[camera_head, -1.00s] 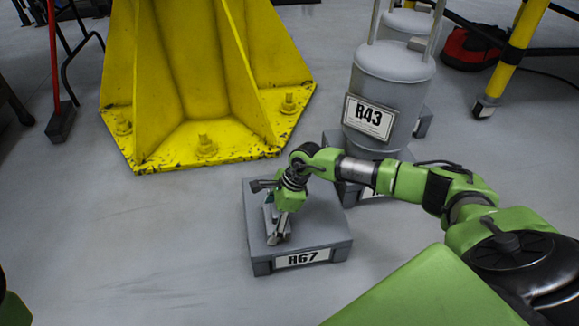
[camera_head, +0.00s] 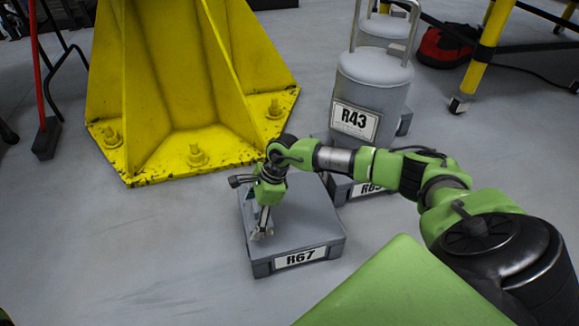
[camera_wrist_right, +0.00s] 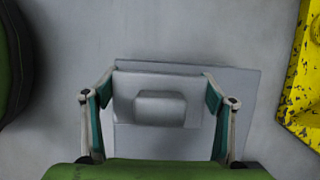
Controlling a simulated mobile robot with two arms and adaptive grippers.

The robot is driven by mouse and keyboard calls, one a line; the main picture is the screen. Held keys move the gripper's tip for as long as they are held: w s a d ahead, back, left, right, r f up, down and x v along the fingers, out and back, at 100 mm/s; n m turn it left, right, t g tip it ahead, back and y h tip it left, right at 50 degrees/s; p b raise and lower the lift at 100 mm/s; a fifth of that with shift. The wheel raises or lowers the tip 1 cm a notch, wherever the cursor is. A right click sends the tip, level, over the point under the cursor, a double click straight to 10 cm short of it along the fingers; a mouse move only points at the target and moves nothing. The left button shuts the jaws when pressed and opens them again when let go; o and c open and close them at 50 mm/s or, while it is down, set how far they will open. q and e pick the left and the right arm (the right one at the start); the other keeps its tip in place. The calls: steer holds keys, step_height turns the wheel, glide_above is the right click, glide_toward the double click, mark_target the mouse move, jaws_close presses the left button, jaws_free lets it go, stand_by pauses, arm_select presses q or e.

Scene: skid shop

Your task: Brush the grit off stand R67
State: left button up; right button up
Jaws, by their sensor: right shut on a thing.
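Stand R67 (camera_head: 318,232) is a low, flat grey block on the floor, with a white label reading R67 on its front. My right gripper (camera_head: 261,232) points down over the left part of its top. In the right wrist view, this gripper (camera_wrist_right: 160,97) has its fingers on either side of a pale grey block with a raised middle (camera_wrist_right: 160,108), and is shut on it. The stand's top (camera_wrist_right: 240,85) shows behind and right of this block. I cannot make out bristles or grit. My left gripper is not in view.
A yellow column foot (camera_head: 170,165) with bolts stands behind the stand. A grey canister labelled R43 (camera_head: 372,85) sits on another stand behind right. A broom (camera_head: 46,138) stands at the left. The floor left of the stand is clear.

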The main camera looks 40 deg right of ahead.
steer(key=shift+r+p, duration=0.7)
steer(key=shift+r, duration=0.65)
